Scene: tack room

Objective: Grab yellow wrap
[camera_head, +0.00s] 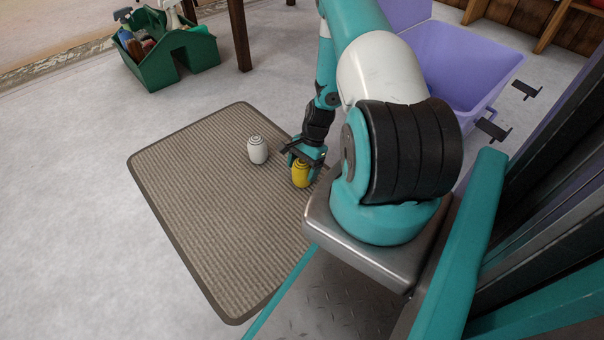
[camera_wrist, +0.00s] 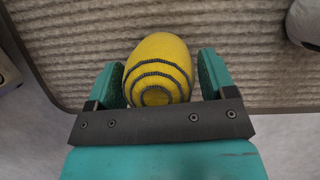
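The yellow wrap (camera_head: 300,174), a rounded roll with dark spiral lines at its end, stands on the brown ribbed mat (camera_head: 215,210) near the mat's right side. My gripper (camera_head: 307,160) is down at it. In the wrist view the yellow wrap (camera_wrist: 158,70) lies between the two teal fingers of my gripper (camera_wrist: 163,82). A narrow gap shows at the right finger, and the left finger is very close to or touching the wrap. The fingers are apart, one on each side of the wrap.
A white wrap (camera_head: 258,150) stands on the mat left of the yellow one; its edge shows in the wrist view (camera_wrist: 305,22). A green caddy (camera_head: 165,65) with bottles stands at the back left. A purple bin (camera_head: 460,65) stands behind my arm. The floor left of the mat is clear.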

